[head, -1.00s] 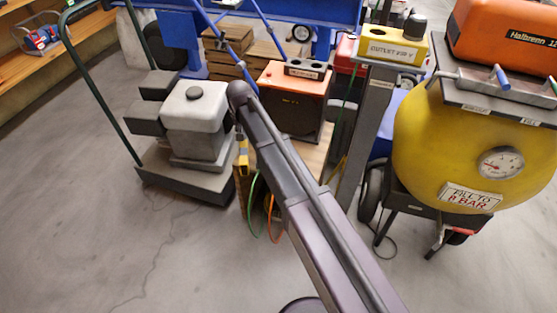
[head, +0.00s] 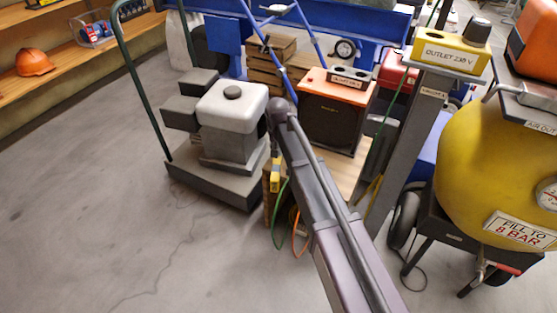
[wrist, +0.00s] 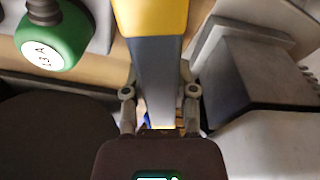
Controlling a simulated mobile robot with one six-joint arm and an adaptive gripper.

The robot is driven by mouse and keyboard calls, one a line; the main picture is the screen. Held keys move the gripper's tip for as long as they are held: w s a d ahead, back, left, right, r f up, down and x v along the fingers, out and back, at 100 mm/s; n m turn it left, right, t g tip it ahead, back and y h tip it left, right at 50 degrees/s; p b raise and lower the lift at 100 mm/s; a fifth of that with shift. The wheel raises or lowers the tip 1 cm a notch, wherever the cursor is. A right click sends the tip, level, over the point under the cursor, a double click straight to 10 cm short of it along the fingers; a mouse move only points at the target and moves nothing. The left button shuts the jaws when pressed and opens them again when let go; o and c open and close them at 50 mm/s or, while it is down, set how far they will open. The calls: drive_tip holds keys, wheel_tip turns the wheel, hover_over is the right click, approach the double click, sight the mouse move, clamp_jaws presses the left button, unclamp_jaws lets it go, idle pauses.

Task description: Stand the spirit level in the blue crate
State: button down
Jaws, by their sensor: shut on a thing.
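The spirit level (wrist: 155,65), yellow at one end with a dark grey-blue length, lies between the fingers of my gripper (wrist: 160,95) in the wrist view. The fingers are closed on its sides. In the head view a small yellow part of it (head: 275,173) shows below the end of my arm, beside the grey trolley. My gripper is mostly hidden there by the arm. I cannot make out a blue crate for certain in either view.
A grey trolley (head: 215,183) carrying a white-topped machine (head: 232,103) stands left of my arm. An orange-topped black box (head: 330,122), a grey post (head: 405,150) and a yellow tank (head: 480,190) are on the right. Open floor (head: 90,210) lies at left.

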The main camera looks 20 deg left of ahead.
sight(278, 148)
drive_tip(key=shift+f, duration=0.1)
idle(0.3)
drive_tip(key=shift+f+b, duration=1.85)
drive_tip(key=shift+f, duration=0.1)
drive_tip(key=shift+c, duration=2)
unclamp_jaws()
drive_tip(key=r+p, duration=0.4)
drive_tip(key=s+r+p, duration=0.1)
drive_tip(key=r+p, duration=0.7)
drive_tip(key=shift+s+d+r, duration=0.1)
drive_tip(key=shift+s+d, duration=0.2)
drive_tip(key=shift+s, duration=0.05)
